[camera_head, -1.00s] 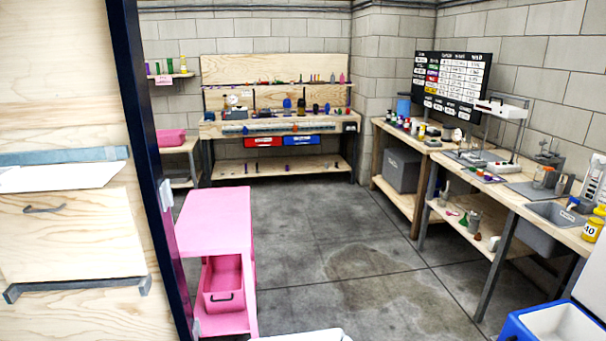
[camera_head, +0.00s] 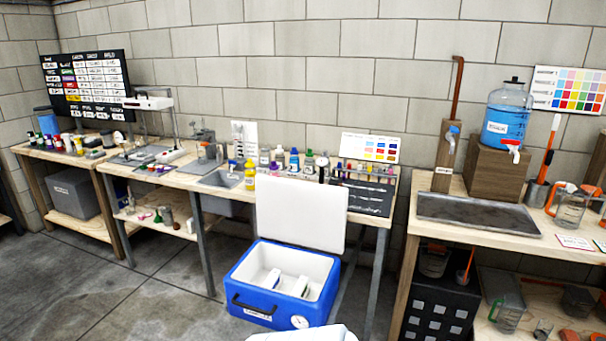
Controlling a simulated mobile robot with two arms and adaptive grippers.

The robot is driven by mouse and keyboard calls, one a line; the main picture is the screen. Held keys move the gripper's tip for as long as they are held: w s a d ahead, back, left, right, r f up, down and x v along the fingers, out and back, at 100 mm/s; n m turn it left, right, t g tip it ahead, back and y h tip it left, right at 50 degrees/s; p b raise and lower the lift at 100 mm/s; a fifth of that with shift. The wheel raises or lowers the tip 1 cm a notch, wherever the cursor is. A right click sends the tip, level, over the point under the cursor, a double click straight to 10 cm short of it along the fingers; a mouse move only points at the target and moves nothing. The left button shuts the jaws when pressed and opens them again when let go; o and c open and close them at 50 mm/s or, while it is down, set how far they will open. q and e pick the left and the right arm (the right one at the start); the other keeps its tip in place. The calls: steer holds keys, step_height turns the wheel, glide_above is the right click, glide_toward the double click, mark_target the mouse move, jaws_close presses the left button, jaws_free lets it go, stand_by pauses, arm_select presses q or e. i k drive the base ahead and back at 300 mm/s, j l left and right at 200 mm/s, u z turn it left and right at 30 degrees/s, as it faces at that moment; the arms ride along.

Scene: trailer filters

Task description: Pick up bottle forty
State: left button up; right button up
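A yellow bottle (camera_head: 249,175) stands upright on the wooden workbench (camera_head: 175,178), just right of the grey sink (camera_head: 222,179). Its label is too small to read now; in the earlier frame the yellow bottle by the sink shows "40". Neither of my grippers is in view.
An open blue cooler (camera_head: 250,296) with its white lid (camera_head: 300,212) raised stands on the floor before the bench, right of the bottle. A right-hand bench holds a metal tray (camera_head: 475,212) and a water jug (camera_head: 507,115). Floor (camera_head: 165,300) left of the cooler is clear.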

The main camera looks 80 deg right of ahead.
mark_target(250, 173)
steer(key=z, duration=2.4)
steer(key=i+j, duration=2)
steer(key=i+l+z, duration=0.05)
steer(key=l, duration=0.1)
